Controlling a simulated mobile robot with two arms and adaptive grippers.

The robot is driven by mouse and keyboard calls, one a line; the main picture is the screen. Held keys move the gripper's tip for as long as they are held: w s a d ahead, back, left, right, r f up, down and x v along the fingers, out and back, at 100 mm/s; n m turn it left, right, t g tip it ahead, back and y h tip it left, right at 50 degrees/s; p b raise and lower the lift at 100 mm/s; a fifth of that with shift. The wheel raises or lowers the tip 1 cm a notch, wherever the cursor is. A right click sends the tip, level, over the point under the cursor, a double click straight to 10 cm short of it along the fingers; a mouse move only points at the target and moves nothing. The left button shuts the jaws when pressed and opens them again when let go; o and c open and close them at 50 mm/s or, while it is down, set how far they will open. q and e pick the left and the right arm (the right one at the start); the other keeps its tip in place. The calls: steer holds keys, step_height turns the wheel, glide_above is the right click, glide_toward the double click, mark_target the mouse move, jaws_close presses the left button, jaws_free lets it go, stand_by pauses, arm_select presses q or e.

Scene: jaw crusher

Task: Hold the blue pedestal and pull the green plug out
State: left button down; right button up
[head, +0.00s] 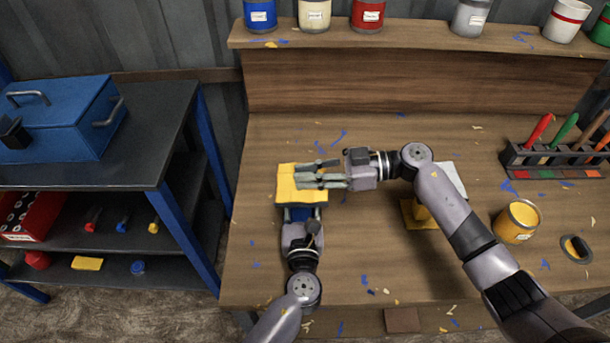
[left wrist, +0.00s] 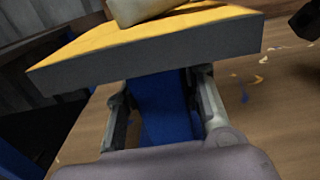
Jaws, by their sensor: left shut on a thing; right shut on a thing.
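The blue pedestal (head: 298,214) stands on the bench left of centre, under a yellow-topped plate (head: 287,190). In the left wrist view its blue column (left wrist: 160,108) shows below the plate's grey edge (left wrist: 150,66). My left gripper (left wrist: 164,100) is shut on the column, one finger on each side. My right gripper (head: 308,179) reaches in from the right and lies level over the plate, its fingers shut. The green plug between them is mostly hidden, with no clear green visible. A pale yellowish piece (left wrist: 140,8) rests on the plate in the left wrist view.
A yellow stand (head: 415,214) with a pale top is partly behind my right arm. A yellow can (head: 518,222), a round lid (head: 575,248) and a tool rack (head: 550,160) are at the right. Several cans line the shelf (head: 400,35). The bench's left front is mostly clear.

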step_height(320, 180, up, 10)
steer(key=shift+d+f, duration=0.1)
steer(key=shift+f, duration=0.05)
steer(key=shift+c, duration=0.3)
arm_select(q)
steer(key=c, duration=1)
jaws_free()
steer(key=s, duration=1.2)
arm_select(e)
steer(key=shift+f, duration=0.1)
